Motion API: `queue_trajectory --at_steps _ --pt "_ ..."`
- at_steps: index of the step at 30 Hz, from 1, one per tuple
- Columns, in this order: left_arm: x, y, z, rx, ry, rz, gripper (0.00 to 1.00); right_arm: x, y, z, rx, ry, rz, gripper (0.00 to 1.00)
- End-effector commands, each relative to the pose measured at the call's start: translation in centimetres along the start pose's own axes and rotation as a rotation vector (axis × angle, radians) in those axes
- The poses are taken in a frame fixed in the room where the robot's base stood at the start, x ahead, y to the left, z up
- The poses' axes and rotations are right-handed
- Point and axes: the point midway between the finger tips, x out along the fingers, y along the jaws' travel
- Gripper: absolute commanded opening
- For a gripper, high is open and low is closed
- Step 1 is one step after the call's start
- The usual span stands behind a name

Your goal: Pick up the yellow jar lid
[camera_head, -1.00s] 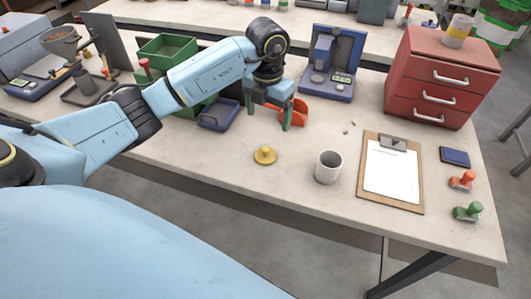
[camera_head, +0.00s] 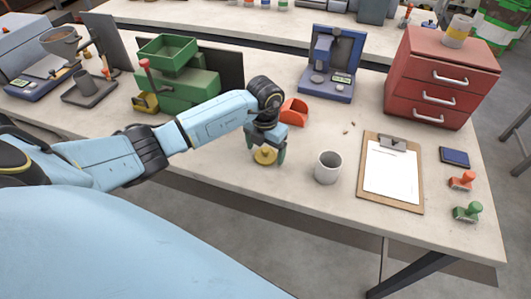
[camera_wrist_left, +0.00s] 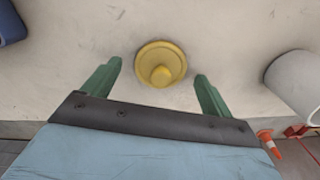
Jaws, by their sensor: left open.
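The yellow jar lid (camera_head: 265,156) lies on the bench top, a round disc with a knob in its middle, knob up. It also shows in the left wrist view (camera_wrist_left: 161,65). My left gripper (camera_head: 266,161) is open and empty, with its green fingers pointing down at the lid. In the left wrist view my left gripper (camera_wrist_left: 157,83) has one finger to each side of the lid, with gaps on both sides, and the lid sits slightly ahead of the fingertips. My right gripper does not show.
A clipboard (camera_head: 392,203) lies farther right. The bench's front edge is near.

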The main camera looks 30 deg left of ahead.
Motion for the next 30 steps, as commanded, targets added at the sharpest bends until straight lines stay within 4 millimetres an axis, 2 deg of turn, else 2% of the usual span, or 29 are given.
queue_trajectory --at_steps 7,15,19,30 --pt "0.4 -0.01 0.03 0.001 -0.001 0.0 0.85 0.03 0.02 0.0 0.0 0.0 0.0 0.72" --pt "0.37 0.0 0.03 0.001 -0.001 0.0 0.5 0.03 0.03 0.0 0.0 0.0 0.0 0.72" --pt "0.37 0.0 0.03 0.001 -0.001 0.0 0.38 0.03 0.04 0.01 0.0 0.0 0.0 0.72" --pt "0.25 0.0 -0.01 0.001 0.0 0.0 0.38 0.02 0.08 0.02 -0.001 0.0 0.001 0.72"
